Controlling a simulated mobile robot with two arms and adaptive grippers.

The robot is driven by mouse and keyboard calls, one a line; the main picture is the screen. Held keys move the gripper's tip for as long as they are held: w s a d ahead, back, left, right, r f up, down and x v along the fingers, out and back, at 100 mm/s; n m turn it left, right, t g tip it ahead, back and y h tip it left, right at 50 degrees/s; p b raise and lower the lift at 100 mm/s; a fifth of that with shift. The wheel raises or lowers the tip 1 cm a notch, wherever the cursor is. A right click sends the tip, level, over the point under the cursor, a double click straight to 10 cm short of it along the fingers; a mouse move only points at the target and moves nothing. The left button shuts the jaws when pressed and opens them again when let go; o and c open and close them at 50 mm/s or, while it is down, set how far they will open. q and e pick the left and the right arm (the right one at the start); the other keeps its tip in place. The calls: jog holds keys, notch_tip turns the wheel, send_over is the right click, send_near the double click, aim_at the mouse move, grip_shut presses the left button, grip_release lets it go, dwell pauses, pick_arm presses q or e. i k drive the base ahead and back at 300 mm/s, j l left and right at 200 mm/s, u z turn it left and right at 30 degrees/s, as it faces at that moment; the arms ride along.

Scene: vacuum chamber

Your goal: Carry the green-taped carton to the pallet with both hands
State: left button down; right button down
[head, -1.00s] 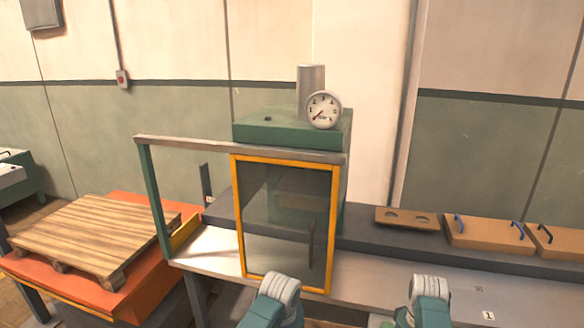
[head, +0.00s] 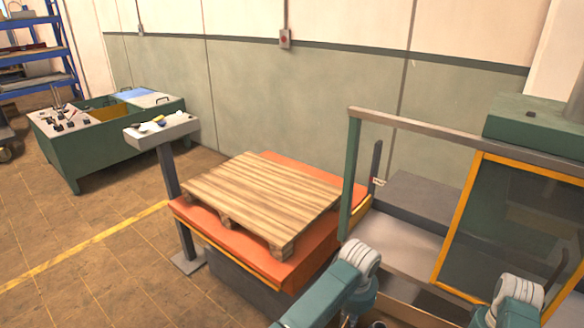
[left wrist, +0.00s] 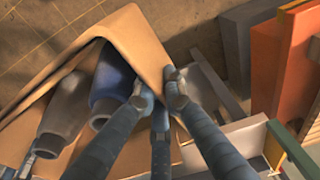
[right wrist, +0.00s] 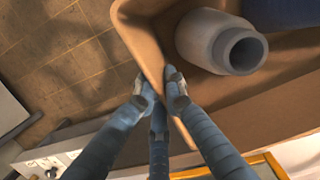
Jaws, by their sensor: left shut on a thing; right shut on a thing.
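The wooden pallet (head: 262,195) lies flat on an orange platform (head: 215,235) in the middle of the head view. An open brown carton (left wrist: 150,38) shows in the left wrist view, and its other side shows in the right wrist view (right wrist: 134,18). A blue cylinder (left wrist: 110,80) and a grey cylinder (left wrist: 65,105) lie in it. My left gripper (left wrist: 158,92) is shut on one carton wall. My right gripper (right wrist: 160,88) is shut on another wall. No green tape shows. The carton is below the head view.
The vacuum chamber with its yellow-framed door (head: 468,215) stands at the right, beside the platform. A grey pedestal (head: 165,135) stands left of the pallet. A green cabinet (head: 100,140) is farther back. The floor at the front left is clear. The pallet top is bare.

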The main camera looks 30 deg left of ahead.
aim_at(261, 187)
jog(key=j, duration=0.65)
jog(key=i+j+u, duration=0.1)
jog(key=j, duration=1.2)
jog(key=i+j+u, duration=0.1)
jog(key=j, duration=0.55)
jog(key=i+j, duration=0.1)
jog(key=j, duration=0.55)
jog(key=k+u, duration=0.05)
